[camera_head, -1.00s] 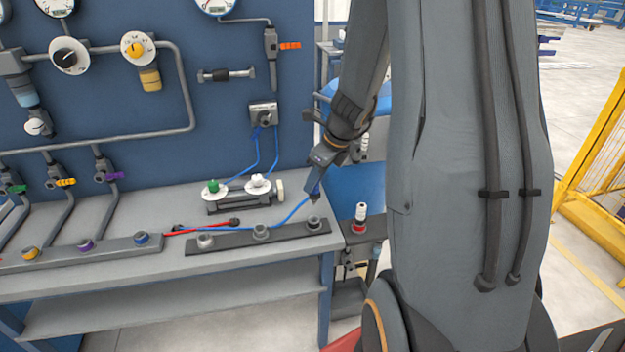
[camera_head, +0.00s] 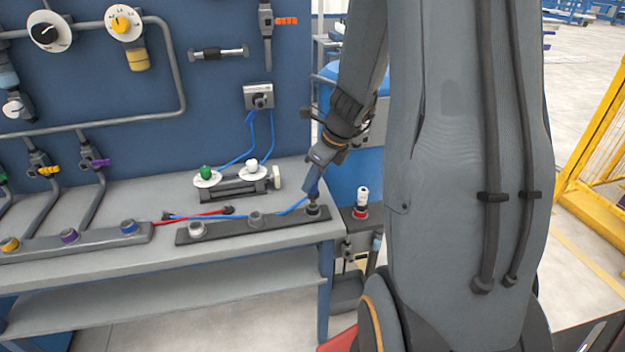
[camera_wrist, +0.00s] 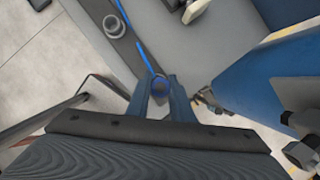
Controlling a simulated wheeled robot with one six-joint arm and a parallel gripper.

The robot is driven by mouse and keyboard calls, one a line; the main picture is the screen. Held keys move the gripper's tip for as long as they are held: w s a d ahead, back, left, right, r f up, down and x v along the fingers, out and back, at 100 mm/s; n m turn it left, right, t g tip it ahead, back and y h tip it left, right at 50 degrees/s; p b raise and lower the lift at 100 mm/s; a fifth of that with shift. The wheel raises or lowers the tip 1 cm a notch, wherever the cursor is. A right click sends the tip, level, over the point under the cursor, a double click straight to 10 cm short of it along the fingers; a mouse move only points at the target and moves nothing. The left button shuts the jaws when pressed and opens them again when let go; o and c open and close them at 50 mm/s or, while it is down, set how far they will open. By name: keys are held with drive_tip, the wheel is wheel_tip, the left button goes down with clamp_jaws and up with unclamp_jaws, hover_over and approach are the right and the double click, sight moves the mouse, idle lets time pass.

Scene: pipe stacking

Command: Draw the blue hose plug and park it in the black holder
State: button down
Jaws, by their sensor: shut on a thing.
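My gripper (camera_head: 314,190) points down over the right end of the black holder (camera_head: 224,230), a dark strip with several round sockets on the bench. In the wrist view my gripper (camera_wrist: 161,92) is shut around the blue hose plug (camera_wrist: 159,83), seen from above as a round blue top between the fingers. The blue hose (camera_head: 291,209) runs left from it across the bench; it also shows in the wrist view (camera_wrist: 144,56). The plug is at the rightmost socket (camera_head: 312,209); I cannot tell how deep it sits. Another holder socket (camera_wrist: 114,27) is bare in the wrist view.
A grey strip (camera_head: 100,243) with yellow, purple and blue ports lies left of the holder. A red hose (camera_head: 200,214) lies behind. A valve block (camera_head: 233,187) with green and white knobs stands further back. A white-topped fitting (camera_head: 361,200) stands to the right.

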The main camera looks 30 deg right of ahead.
sight(313, 189)
drive_tip(key=shift+f+b, duration=1.15)
drive_tip(key=shift+f, duration=0.5)
idle(0.7)
drive_tip(key=c, duration=1.5)
unclamp_jaws()
